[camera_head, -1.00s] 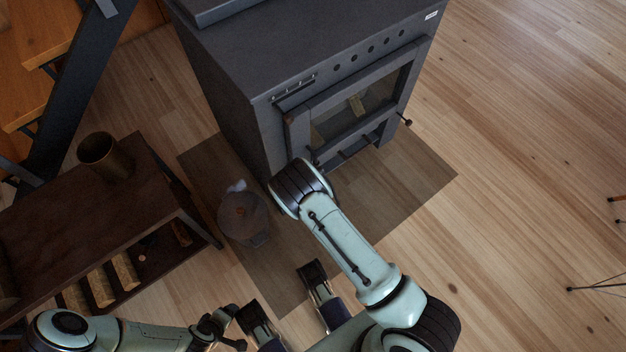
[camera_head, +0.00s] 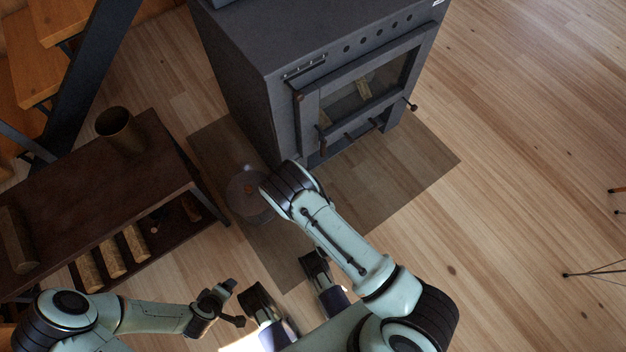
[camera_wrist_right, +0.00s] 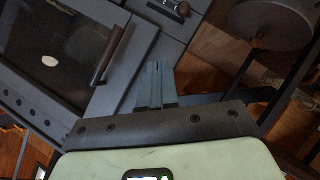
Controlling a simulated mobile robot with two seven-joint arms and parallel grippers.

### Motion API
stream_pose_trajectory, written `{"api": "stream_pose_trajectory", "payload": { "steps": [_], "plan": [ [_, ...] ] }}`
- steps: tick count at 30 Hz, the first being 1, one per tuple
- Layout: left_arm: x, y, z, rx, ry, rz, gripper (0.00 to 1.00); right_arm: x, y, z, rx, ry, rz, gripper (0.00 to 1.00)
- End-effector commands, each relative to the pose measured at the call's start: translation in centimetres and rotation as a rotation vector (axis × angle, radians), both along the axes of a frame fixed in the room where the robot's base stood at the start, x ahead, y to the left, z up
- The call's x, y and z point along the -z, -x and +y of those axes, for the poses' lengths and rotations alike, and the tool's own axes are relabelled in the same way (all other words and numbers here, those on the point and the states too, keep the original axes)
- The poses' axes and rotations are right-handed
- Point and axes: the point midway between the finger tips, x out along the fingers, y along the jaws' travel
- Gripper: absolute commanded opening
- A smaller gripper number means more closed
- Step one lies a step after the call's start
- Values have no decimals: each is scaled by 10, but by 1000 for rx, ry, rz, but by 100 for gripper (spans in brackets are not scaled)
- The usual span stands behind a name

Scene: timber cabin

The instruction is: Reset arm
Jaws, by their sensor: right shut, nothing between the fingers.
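My right arm comes in from the lower right in the head view, its pale green forearm (camera_head: 345,245) reaching up and left to a dark banded joint (camera_head: 290,188) in front of the stove. Its gripper is hidden there. In the right wrist view my right gripper (camera_wrist_right: 156,82) has its fingers together, with nothing between them, in front of the dark stove (camera_wrist_right: 125,65). My left arm lies low at the left, and its gripper (camera_head: 238,304) has its dark fingers apart, empty, above the floor.
The dark stove (camera_head: 255,100) with a glass door stands on a floor plate (camera_head: 425,165). A round pot (camera_head: 245,190) sits beside it, partly behind my right arm. Floor at the right is mostly clear.

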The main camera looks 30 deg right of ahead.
Motion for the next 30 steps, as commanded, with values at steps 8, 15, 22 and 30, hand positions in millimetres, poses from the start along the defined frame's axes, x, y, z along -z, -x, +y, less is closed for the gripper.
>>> {"api": "stream_pose_trajectory", "payload": {
  "steps": [8,15,22,30],
  "plan": [
    [-1,1,-1,3,2,1,79,0,5,2,0,1,0,0],
    [-1,1,-1,3,3,2,79,0,4,2,0,1,0,0],
    [-1,1,-1,3,3,2,79,2,7,1,11,-11,10,0],
    [-1,1,-1,2,3,2,79,52,69,-7,305,-447,311,0]
  ]
}}
